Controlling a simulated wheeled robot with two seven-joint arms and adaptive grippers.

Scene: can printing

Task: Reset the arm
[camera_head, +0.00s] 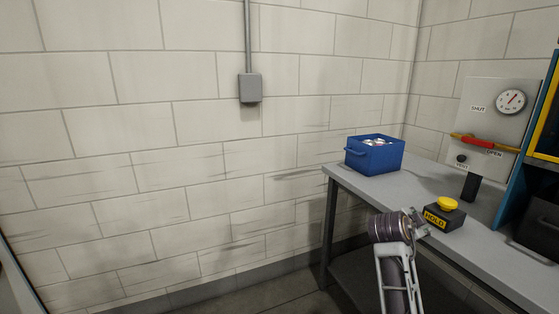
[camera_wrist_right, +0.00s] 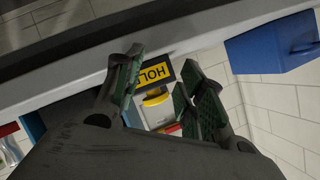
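My right arm comes in from the bottom of the head view. Its gripper (camera_head: 422,224) is close to the left side of a black box with a yellow button (camera_head: 446,203) and a HOLD label. In the right wrist view the two green-padded fingers of the right gripper (camera_wrist_right: 163,60) stand apart. The HOLD label and yellow button (camera_wrist_right: 155,97) show through the gap between them. Nothing is held between the fingers. Whether the gripper touches the box cannot be told. My left gripper is not in view.
The grey workbench (camera_head: 398,185) carries a blue bin (camera_head: 372,158) of cans near its far left corner. A wall panel (camera_head: 490,110) has a gauge, a red lever and SHUT, OPEN and VENT labels. A blue and yellow frame (camera_head: 530,130) stands at right. Floor left of the bench is clear.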

